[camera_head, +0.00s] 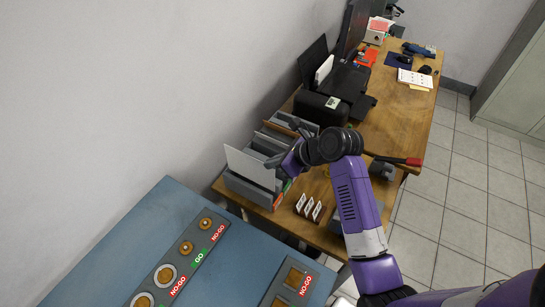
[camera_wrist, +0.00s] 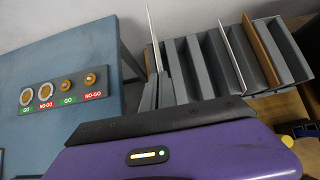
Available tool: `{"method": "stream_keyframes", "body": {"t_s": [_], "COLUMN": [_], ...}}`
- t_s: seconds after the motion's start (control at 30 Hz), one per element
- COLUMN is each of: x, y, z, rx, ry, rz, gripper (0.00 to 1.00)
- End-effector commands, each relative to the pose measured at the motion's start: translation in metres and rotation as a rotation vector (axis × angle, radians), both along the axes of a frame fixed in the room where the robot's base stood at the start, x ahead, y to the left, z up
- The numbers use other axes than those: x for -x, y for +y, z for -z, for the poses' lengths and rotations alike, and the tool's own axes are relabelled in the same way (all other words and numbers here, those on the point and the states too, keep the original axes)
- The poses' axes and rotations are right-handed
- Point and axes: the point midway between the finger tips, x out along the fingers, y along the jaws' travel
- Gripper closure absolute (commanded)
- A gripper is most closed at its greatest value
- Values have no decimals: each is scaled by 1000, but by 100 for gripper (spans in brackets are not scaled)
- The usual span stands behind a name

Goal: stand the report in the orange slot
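The report is a thin white sheet (camera_head: 250,167) standing nearly upright at the near end of the grey slotted file rack (camera_head: 247,190). My gripper (camera_head: 272,162) is at its right upper edge. In the wrist view the report (camera_wrist: 153,38) shows edge-on between the two grey fingers (camera_wrist: 158,88), which look shut on it. An orange label (camera_head: 279,202) marks the rack's near end, with a green one (camera_head: 288,186) behind it. The report's lower edge is hidden by the rack's front wall, so I cannot tell how deep it sits.
Other slots of the rack hold a white sheet (camera_wrist: 232,55) and a brown board (camera_wrist: 262,50). A blue table (camera_head: 120,250) with gauge plates stands nearby. White cards (camera_head: 308,206) and a black printer (camera_head: 321,108) are on the wooden desk (camera_head: 405,125).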

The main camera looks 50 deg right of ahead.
Motion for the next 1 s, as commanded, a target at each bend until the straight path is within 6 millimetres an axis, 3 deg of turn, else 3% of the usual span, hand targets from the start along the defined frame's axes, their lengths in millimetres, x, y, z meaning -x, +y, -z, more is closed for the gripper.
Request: {"method": "stream_keyframes", "body": {"t_s": [0.6,1.0], "x": [0,0], "y": [0,0], "z": [55,65], "rx": [0,1], "ry": [1,0], "rz": [0,0], "gripper": [100,100]}}
